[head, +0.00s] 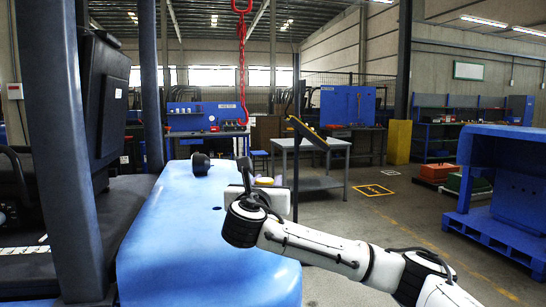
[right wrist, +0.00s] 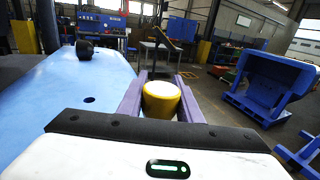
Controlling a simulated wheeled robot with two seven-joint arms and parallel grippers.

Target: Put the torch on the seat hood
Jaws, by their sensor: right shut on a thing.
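The torch (right wrist: 161,105) appears as a short yellow cylinder with a pale round top. It stands between the two purple fingers of my right gripper (right wrist: 160,98), which is shut on it. In the head view my right gripper (head: 263,180) is at the right edge of the blue seat hood (head: 165,245), and only a bit of the torch (head: 264,181) shows. The hood also shows at left in the right wrist view (right wrist: 60,95); the torch appears just right of its edge. My left gripper is not in view.
A black rounded object (head: 200,163) sits on the far part of the hood. A dark post (head: 57,150) and black seat (head: 20,260) are at left. A grey table (head: 318,143) stands beyond, a blue pallet-like frame (head: 510,190) at right. The hood's near top is bare.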

